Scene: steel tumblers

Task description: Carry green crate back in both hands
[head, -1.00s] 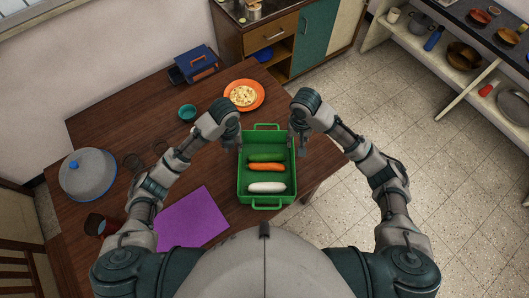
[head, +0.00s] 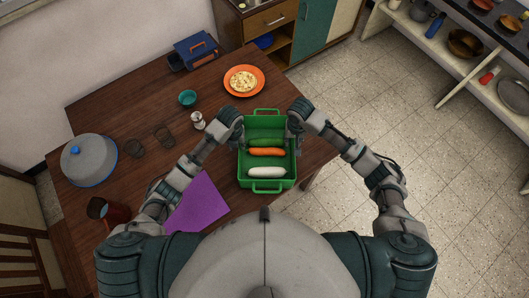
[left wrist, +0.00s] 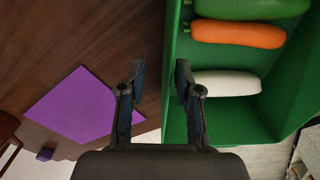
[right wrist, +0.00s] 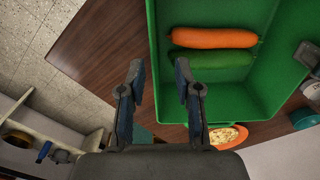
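The green crate (head: 267,182) stands on the wooden table near its right edge. It holds a green cucumber (head: 266,142), an orange carrot (head: 266,152) and a white radish (head: 266,172). My left gripper (left wrist: 155,78) is open, with one finger outside the crate's side wall and the other over its inside. My right gripper (right wrist: 158,78) is open in the same way at the opposite wall, also seen in the head view (head: 293,142). A gap shows between the fingers in both wrist views. Finger contact with the walls cannot be told.
An orange plate with food (head: 244,81), a teal bowl (head: 187,98) and a shaker (head: 198,121) stand beyond the crate. A purple mat (head: 198,203) lies left of it. A pot with a lid (head: 88,160) is far left. Open floor (head: 400,130) lies to the right.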

